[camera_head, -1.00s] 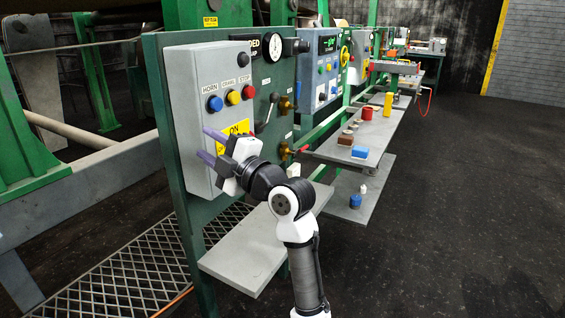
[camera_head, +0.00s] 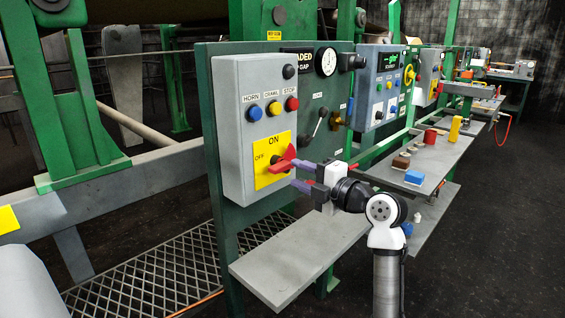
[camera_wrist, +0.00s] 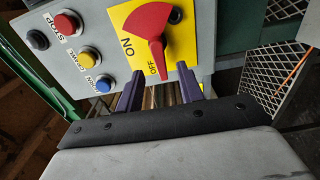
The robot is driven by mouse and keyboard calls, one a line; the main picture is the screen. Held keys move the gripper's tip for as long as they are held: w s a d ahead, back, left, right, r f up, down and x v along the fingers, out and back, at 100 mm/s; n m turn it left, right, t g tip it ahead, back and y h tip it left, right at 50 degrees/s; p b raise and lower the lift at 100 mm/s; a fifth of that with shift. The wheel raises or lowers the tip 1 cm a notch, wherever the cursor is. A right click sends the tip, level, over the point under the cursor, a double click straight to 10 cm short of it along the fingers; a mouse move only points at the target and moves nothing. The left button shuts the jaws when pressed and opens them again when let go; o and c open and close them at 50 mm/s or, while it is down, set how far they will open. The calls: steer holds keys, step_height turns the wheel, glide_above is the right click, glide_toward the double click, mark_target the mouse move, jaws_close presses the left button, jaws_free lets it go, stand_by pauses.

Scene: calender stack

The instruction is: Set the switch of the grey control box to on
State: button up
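The grey control box (camera_head: 231,150) hangs on a green panel at left centre in the head view. Its red switch (camera_head: 284,162) sits on a yellow plate marked ON at the top and OFF at the left. In the wrist view the red switch (camera_wrist: 153,35) appears turned on its side, its narrow end beside the word OFF. My gripper (camera_head: 296,174) is open and empty, its purple fingers pointing at the plate from the right. In the wrist view my gripper (camera_wrist: 158,76) has its fingertips either side of the switch's narrow end, just short of it; contact cannot be told.
Blue, yellow and red buttons (camera_head: 274,108) sit above the plate. A lever (camera_head: 315,126) and a dial are on the panel to the right. A grey shelf (camera_head: 290,250) juts out below. Another shelf with small objects stands farther right.

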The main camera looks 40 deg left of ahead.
mark_target(285, 168)
steer(key=a, duration=0.2)
steer(key=a+p, duration=0.1)
steer(key=a, duration=0.3)
steer(key=shift+w+a, duration=0.25)
steer(key=shift+w, duration=0.05)
jaws_close()
